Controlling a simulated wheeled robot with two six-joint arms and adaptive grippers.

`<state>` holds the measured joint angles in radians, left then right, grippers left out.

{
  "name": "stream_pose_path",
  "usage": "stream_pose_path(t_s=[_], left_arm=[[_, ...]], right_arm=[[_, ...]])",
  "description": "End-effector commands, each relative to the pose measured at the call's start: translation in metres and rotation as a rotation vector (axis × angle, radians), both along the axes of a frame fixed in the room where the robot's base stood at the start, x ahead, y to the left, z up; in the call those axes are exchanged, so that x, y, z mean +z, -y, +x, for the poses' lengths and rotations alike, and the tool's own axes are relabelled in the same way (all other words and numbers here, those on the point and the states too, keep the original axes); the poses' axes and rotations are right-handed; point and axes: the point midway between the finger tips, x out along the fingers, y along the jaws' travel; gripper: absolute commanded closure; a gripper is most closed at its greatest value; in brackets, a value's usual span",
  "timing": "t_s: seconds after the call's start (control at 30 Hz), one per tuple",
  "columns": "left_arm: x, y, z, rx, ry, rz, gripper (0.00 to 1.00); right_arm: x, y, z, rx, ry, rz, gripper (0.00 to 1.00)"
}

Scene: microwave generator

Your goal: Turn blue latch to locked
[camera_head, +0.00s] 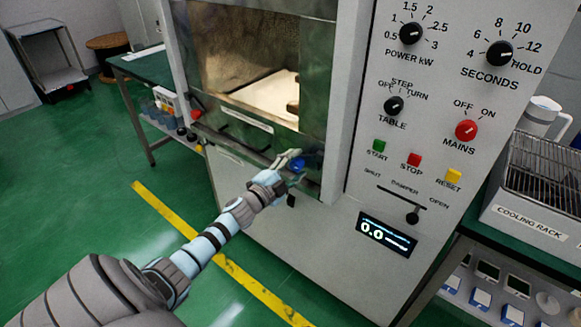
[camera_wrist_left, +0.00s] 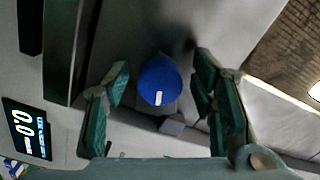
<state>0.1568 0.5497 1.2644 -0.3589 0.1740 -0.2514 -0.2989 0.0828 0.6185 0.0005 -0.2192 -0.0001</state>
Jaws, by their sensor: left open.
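The blue latch (camera_wrist_left: 158,82) is a round blue knob with a short white mark on its lower part in the left wrist view. In the head view the blue latch (camera_head: 298,164) sits at the lower right of the microwave door (camera_head: 312,85), partly hidden by my gripper. My left gripper (camera_head: 293,158) is at the latch. In the left wrist view the fingers of my left gripper (camera_wrist_left: 160,98) are open on either side of the knob, with a gap on both sides. My right gripper is not in view.
The control panel (camera_head: 420,130) with knobs and buttons is right of the door, above a display (camera_head: 387,235) reading 0.0. A cooling rack (camera_head: 540,180) stands at the far right. A green table (camera_head: 140,68) is at the left. The green floor in front is clear.

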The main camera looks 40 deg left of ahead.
Motion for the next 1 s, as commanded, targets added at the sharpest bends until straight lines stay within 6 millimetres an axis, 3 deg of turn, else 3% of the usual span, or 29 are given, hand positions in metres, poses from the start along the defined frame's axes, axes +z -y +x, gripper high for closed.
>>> stream_pose_path(t_s=[0.5,0.9,1.0], left_arm=[[-0.001,0.001,-0.064,-0.003,-0.003,0.001,0.49],[0.000,0.001,-0.071,-0.001,-0.003,0.000,0.49],[0.008,0.002,-0.077,0.005,-0.028,-0.010,0.49]], right_arm=[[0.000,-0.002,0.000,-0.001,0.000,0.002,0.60],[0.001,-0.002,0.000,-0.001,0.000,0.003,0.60],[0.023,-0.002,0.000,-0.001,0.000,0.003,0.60]])
